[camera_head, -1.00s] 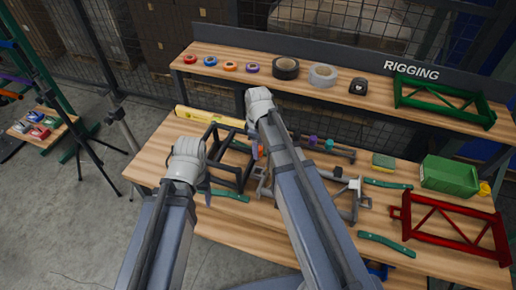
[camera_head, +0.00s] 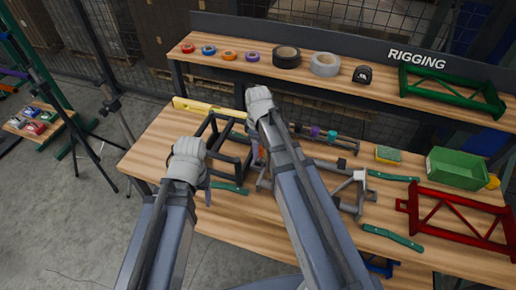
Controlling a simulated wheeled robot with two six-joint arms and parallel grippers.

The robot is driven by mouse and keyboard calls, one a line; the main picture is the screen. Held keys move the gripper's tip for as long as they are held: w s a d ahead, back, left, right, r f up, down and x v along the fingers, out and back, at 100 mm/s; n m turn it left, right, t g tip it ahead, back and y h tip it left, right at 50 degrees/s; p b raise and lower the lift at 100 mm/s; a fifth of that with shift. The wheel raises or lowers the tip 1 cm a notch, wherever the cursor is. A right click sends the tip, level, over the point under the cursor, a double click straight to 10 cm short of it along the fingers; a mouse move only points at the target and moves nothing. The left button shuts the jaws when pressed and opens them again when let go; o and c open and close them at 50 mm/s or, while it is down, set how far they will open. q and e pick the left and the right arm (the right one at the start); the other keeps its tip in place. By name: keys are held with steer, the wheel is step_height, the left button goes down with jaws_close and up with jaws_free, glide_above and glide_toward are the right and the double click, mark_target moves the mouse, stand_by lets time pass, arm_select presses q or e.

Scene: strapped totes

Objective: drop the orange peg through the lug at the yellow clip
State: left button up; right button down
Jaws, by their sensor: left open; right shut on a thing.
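My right gripper (camera_head: 257,154) is mostly hidden behind its own forearm, pointing down over the middle of the bench. A small orange piece, which looks like the orange peg (camera_head: 263,152), shows at its fingers, beside the forearm's left edge. My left gripper (camera_head: 207,188) is open and points down at the left, near the front of the black frame (camera_head: 243,166). A grey frame (camera_head: 350,190) stands partly behind my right forearm. I cannot make out the lug or the yellow clip; my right arm covers that area.
The wooden bench (camera_head: 220,222) also bears green-handled tools (camera_head: 392,238), a red frame (camera_head: 465,216), a green bin (camera_head: 457,168) and a yellow level (camera_head: 205,108). A bar with purple and teal rings (camera_head: 323,134) lies behind. A shelf (camera_head: 440,95) with tape rolls rises at the back.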

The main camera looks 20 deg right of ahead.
steer(key=shift+f+b, duration=2)
steer(key=shift+f, duration=0.25)
steer(key=shift+c, duration=1.9)
jaws_free()
steer(key=shift+r, duration=0.1)
step_height(320, 180, up, 8)
steer(key=p, duration=0.8)
steer(key=shift+f, duration=0.2)
